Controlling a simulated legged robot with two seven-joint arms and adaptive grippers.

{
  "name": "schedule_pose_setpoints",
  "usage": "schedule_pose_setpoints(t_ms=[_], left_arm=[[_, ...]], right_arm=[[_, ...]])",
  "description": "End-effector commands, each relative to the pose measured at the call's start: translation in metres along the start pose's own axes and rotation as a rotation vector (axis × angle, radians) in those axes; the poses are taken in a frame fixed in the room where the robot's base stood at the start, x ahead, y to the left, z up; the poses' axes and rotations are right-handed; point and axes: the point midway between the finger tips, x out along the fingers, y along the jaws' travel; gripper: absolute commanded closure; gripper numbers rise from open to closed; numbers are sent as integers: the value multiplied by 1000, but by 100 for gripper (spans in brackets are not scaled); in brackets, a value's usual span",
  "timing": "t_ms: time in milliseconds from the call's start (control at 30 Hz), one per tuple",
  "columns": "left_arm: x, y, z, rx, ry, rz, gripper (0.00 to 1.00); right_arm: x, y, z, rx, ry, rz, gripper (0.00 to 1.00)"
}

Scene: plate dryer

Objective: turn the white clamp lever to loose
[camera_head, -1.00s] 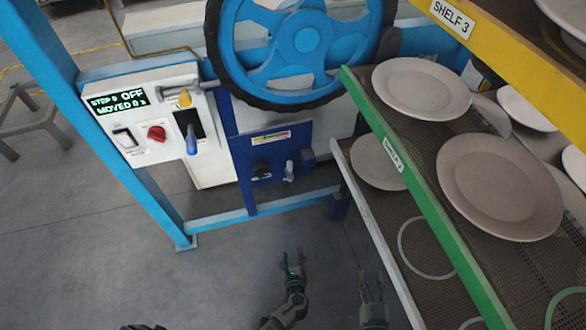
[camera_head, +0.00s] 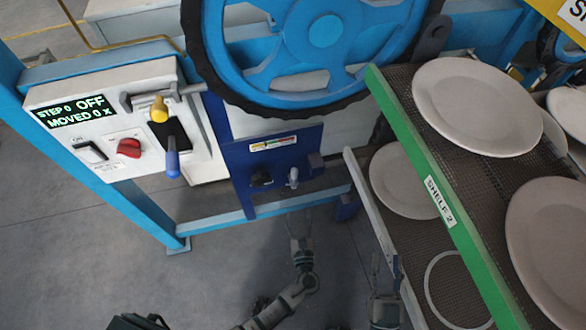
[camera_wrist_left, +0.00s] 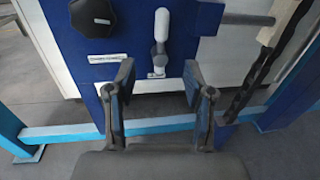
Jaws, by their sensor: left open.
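The white clamp lever (camera_head: 293,178) is on the dark blue panel (camera_head: 285,158) below the big wheel, to the right of a black knob (camera_head: 261,178). My left gripper (camera_head: 300,240) is below the lever in the head view. In the left wrist view its two fingers (camera_wrist_left: 158,82) are apart with nothing between them, short of the lever. My right gripper (camera_head: 384,262) is by the lower shelf, its fingers apart and empty.
A white control box (camera_head: 115,120) with a display, red knob (camera_head: 129,148) and blue-handled lever (camera_head: 172,160) stands at left. The blue wheel (camera_head: 310,45) is above. Shelves with plates (camera_head: 478,105) fill the right side. The floor (camera_head: 90,250) at lower left is clear.

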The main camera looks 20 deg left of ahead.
Motion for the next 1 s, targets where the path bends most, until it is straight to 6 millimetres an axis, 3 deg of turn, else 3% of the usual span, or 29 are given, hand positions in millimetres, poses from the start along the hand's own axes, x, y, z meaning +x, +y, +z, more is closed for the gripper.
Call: schedule_pose_setpoints(t_ms=[300, 600, 800, 1000], left_arm=[[70, 1, -4, -3, 4, 2, 48], [136, 2, -5, -5, 6, 0, 48], [159, 1, -3, -2, 4, -1, 48], [166, 1, -1, -4, 3, 0, 48]], right_arm=[[-3, -5, -21, 11, 195, -7, 60], [-20, -9, -52, 29, 439, -12, 60], [-30, -8, -65, 39, 547, -11, 60], [-34, -8, -69, 41, 577, -12, 60]])
